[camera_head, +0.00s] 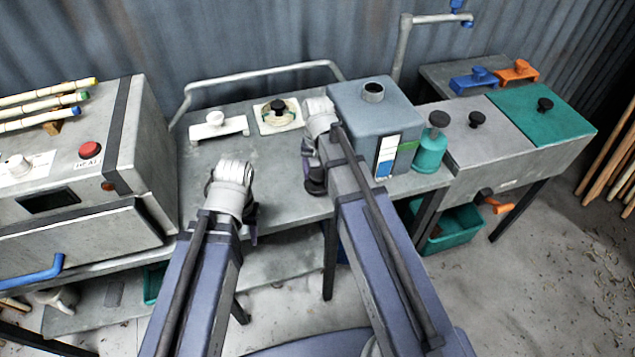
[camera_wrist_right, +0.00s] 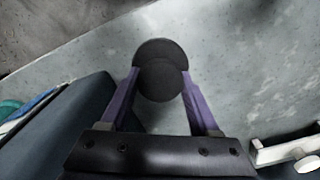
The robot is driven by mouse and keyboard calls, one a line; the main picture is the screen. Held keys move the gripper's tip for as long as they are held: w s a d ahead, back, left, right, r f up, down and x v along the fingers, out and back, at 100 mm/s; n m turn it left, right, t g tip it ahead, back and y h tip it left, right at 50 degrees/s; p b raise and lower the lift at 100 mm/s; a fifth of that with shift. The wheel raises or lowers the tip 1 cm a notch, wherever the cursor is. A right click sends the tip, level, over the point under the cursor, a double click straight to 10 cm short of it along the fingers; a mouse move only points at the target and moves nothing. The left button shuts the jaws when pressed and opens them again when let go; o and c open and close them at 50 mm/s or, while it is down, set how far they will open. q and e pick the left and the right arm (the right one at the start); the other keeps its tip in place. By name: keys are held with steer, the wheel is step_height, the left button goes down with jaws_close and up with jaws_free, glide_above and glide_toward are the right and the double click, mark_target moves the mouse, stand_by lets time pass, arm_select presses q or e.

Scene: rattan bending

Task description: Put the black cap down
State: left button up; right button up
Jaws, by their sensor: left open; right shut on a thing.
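The black cap (camera_wrist_right: 160,68) is round and dark, and sits between the purple fingertips of my right gripper (camera_wrist_right: 160,78) in the right wrist view. My right gripper is shut on it, over the grey bench top. In the head view my right gripper (camera_head: 314,182) is left of the blue-grey box; its own arm hides the cap there. My left gripper (camera_head: 252,236) is low at the front edge of the bench, mostly hidden behind its wrist, open, with nothing seen in it.
The blue-grey box (camera_head: 350,97) stands just right of my right gripper. A white plate with a black knob (camera_head: 278,107) and a white fixture (camera_head: 217,127) stand behind on the bench (camera_head: 275,180). A teal bottle (camera_head: 430,150) is farther right. Bare bench lies between my grippers.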

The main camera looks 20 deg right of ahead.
mark_target(317, 180)
step_height(317, 180, down, 3)
steer(key=shift+f+b, duration=0.1)
steer(key=shift+b, duration=1.1)
steer(key=o, duration=1.4)
steer(key=shift+c, duration=0.2)
